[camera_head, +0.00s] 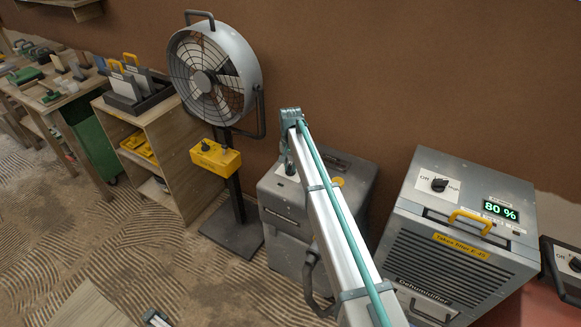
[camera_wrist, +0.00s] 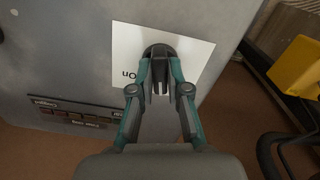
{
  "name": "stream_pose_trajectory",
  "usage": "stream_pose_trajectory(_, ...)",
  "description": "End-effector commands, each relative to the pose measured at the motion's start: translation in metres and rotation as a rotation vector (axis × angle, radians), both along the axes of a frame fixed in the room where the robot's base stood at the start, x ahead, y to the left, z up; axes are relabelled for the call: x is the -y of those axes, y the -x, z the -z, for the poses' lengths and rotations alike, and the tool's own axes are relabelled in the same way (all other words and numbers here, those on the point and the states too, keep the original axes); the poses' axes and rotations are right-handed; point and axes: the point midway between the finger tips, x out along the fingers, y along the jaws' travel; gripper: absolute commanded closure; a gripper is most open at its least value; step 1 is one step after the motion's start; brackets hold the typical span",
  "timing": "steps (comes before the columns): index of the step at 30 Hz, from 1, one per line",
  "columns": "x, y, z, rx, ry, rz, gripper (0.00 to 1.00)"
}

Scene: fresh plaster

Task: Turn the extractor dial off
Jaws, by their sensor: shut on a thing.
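The extractor is a grey metal box (camera_head: 285,218) against the brown wall in the head view, partly hidden behind my arm. Its top bears a white dial plate (camera_wrist: 196,55), which fills the middle of the wrist view with an upside-down "On" showing. The dark round dial (camera_wrist: 158,50) sits on this plate. My gripper (camera_wrist: 160,84) has its two teal-and-grey fingers shut on the dial, one on each side. The fingers hide part of the dial, and I cannot read its setting. In the head view my gripper (camera_head: 288,168) is small above the extractor's top.
A fan (camera_head: 212,75) with a yellow control box (camera_head: 215,157) stands left of the extractor. A dehumidifier (camera_head: 455,262) reading 80 % stands at the right, with its own dial (camera_head: 439,185). A wooden shelf unit (camera_head: 175,130) and a workbench are further left. Patterned floor (camera_head: 130,235) lies open in front.

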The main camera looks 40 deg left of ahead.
Motion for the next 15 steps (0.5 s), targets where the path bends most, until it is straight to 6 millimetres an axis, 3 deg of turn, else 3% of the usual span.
stream_pose_trajectory(15,-0.0003,-0.0003,-0.0006,0.001,0.0,-0.415,1.0)
